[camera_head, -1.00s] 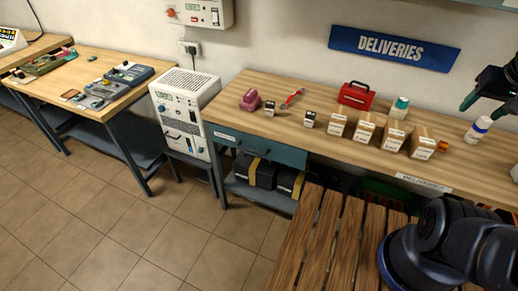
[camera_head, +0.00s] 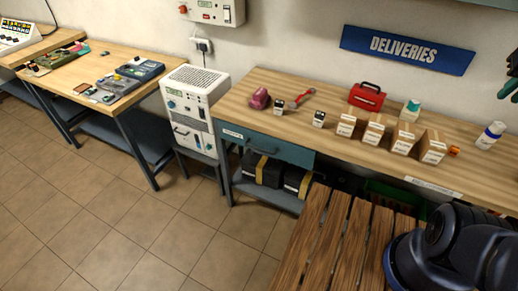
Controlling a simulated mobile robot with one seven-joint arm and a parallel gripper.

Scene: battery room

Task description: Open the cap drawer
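A teal drawer front (camera_head: 276,149) sits under the left end of the deliveries bench and looks closed, flush with the bench frame. It has a small white label (camera_head: 232,134), too small to read, and a dark handle (camera_head: 262,152) near its middle. My gripper (camera_head: 511,79) is at the right edge of the picture, mostly cut off, above the bench's right end and far from the drawer. Its greenish fingertips look spread apart, with nothing seen between them.
A slatted wooden surface (camera_head: 340,240) stands in front at right. A white cabinet unit (camera_head: 192,105) stands left of the drawer. Tiled floor (camera_head: 170,235) is clear at left.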

